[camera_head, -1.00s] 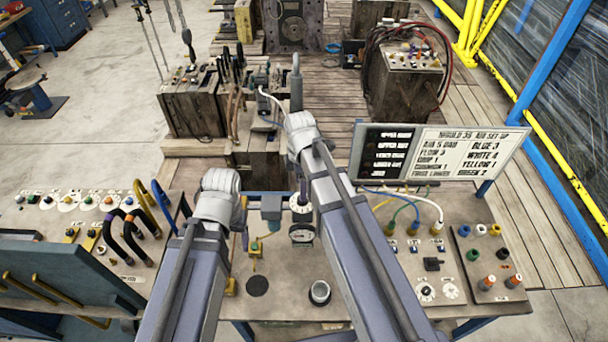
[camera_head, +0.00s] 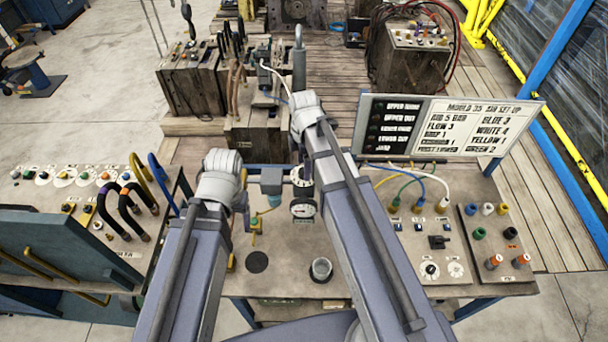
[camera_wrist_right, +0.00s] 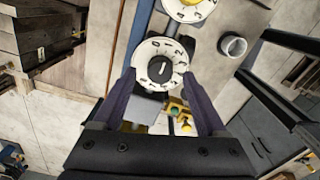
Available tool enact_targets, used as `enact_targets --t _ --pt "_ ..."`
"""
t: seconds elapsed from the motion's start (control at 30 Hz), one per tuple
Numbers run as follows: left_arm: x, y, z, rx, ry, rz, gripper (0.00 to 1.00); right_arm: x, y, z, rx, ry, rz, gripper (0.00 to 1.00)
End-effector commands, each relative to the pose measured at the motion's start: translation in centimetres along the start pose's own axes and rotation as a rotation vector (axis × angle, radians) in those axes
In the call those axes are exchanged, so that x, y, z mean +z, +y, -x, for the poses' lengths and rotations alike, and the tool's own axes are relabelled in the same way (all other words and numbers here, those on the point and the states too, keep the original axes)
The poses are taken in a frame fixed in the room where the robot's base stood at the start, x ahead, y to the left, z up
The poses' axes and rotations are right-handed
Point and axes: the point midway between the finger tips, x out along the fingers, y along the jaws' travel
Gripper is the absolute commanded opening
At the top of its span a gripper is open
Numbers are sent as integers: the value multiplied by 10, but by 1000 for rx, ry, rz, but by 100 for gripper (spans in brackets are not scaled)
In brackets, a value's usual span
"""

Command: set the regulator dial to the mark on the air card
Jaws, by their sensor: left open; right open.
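The regulator dial (camera_wrist_right: 160,68) is a white numbered disc with a black knob in its middle. A pale line marks the knob; I cannot tell which number it points to. In the head view the dial (camera_head: 299,178) is partly hidden by my right gripper (camera_head: 304,165). In the right wrist view my right gripper (camera_wrist_right: 160,76) is open, its fingers on either side of the dial; contact is unclear. The air card (camera_head: 447,128) stands at the right and appears to read "AIR 5 BAR". My left gripper (camera_head: 243,200) is open and empty, left of the dial.
A round gauge (camera_head: 303,209) sits just in front of the dial. A grey cup (camera_head: 321,269) stands on the table's near side. Coloured hoses and fittings lie right, below the card. Black hose loops (camera_head: 128,207) are at left.

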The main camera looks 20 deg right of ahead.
Motion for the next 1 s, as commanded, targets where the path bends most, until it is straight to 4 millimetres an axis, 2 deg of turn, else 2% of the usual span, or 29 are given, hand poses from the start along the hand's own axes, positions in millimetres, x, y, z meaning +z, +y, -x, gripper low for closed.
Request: enact_targets --t 0.03,0.1,0.47,1.0 --pt "-1 1 -12 0 0 1 73 0 0 -12 0 0 0 75" --pt "-1 2 -17 0 1 1 73 0 0 -17 0 0 0 75" --pt "-1 2 -19 0 1 2 73 0 0 -19 0 0 0 75" --pt "-1 2 -19 0 1 2 73 0 0 -19 0 0 0 16"
